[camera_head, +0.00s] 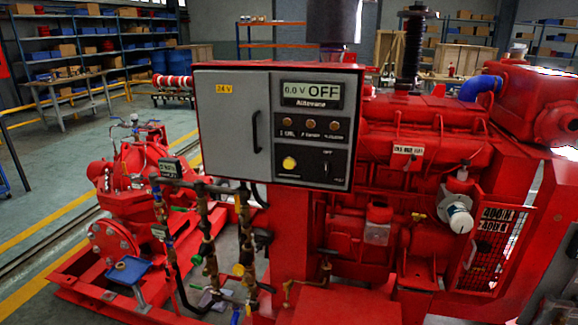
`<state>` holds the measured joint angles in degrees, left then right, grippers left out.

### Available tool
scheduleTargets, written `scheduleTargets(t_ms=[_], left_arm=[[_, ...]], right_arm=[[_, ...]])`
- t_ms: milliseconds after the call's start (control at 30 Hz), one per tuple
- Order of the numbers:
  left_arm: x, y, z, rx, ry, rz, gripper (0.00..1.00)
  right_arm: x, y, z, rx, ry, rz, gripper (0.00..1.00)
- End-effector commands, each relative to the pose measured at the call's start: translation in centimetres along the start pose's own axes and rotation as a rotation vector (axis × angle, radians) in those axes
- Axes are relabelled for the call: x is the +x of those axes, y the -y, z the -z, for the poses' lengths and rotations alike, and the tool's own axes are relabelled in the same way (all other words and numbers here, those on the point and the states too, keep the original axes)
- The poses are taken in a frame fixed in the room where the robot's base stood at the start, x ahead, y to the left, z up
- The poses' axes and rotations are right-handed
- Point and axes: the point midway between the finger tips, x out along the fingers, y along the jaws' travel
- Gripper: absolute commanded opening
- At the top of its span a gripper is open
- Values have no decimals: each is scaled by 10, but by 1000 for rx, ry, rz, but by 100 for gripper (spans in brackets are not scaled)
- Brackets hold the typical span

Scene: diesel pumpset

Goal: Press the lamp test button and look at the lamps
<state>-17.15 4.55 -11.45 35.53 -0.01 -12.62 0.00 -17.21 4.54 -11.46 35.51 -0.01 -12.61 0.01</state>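The grey control panel (233,122) with a red frame faces me in the upper middle of the head view. Its display (311,95) reads "0.0 V OFF". Below it is a row of three small round amber-brown lamps (311,123), none clearly bright. Under them, on a black plate, is a yellow round button (289,163) at the left. A dark switch (327,165) marked "OFF" sits to its right. Which control is the lamp test button is too small to read for sure. Neither of my grippers shows in this view.
A grey door with a black handle (255,132) fills the panel's left half. The red engine (420,180) stands right and behind, the red pump (125,200) left. Pipes and valves (210,240) rise below the panel. Open floor (40,205) lies at the left.

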Motion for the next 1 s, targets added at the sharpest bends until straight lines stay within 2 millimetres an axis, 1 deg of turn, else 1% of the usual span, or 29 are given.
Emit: scheduleTargets(t_ms=[33, 267, 300, 367, 400, 433, 467, 1000], left_arm=[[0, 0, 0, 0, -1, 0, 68], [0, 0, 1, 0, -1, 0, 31], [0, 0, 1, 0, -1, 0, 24], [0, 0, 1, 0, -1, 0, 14], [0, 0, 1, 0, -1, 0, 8], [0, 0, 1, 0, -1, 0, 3], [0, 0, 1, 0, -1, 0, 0], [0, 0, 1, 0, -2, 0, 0]], right_arm=[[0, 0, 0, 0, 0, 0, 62], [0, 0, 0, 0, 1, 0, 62], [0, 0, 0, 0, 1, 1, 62], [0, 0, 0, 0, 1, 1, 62], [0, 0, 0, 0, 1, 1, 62], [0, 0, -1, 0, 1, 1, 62], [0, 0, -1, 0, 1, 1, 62], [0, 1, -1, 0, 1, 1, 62]])
